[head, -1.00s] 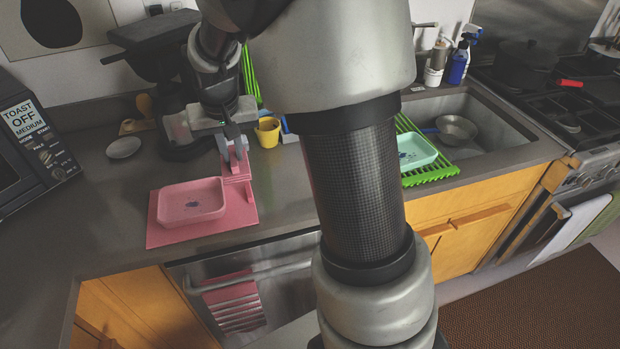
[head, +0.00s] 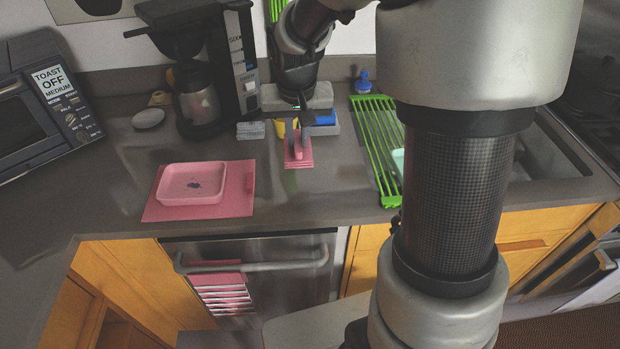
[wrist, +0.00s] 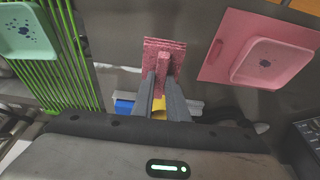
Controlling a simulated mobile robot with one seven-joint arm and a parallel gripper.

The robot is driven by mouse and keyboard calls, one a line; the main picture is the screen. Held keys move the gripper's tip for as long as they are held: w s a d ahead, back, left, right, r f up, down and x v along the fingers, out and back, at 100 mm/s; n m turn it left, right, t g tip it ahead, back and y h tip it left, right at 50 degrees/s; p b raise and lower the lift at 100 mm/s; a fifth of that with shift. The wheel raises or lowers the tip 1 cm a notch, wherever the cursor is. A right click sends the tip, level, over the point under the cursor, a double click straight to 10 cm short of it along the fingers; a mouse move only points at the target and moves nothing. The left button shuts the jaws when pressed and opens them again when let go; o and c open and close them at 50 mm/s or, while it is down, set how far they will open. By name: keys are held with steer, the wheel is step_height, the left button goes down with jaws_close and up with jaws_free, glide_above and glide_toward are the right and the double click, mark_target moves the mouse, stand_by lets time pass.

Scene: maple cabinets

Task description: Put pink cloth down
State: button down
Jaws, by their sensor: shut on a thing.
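The pink cloth (head: 299,161) is small and folded, and it also shows in the wrist view (wrist: 154,48). My gripper (head: 298,140) is shut on it, with both fingers pinching a raised fold of the cloth. In the head view the cloth is over the grey counter, right of a pink board. Whether it touches the counter is hard to tell. In the wrist view my gripper (wrist: 164,85) points at the cloth from above, and the cloth's far edge spreads flat.
A pink tray (head: 192,184) lies on the pink board (head: 237,203). A coffee maker (head: 198,95), a grey folded cloth (head: 251,130) and a blue sponge (head: 325,118) stand behind. A green drying rack (head: 368,140) is to the right. Counter in front is clear.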

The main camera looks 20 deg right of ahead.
step_height(320, 180, down, 10)
steer(key=shift+f+b, duration=0.1)
steer(key=shift+b, duration=0.3)
steer(key=shift+f, duration=0.1)
steer(key=c, duration=1.7)
jaws_free()
steer(key=shift+c, duration=0.2)
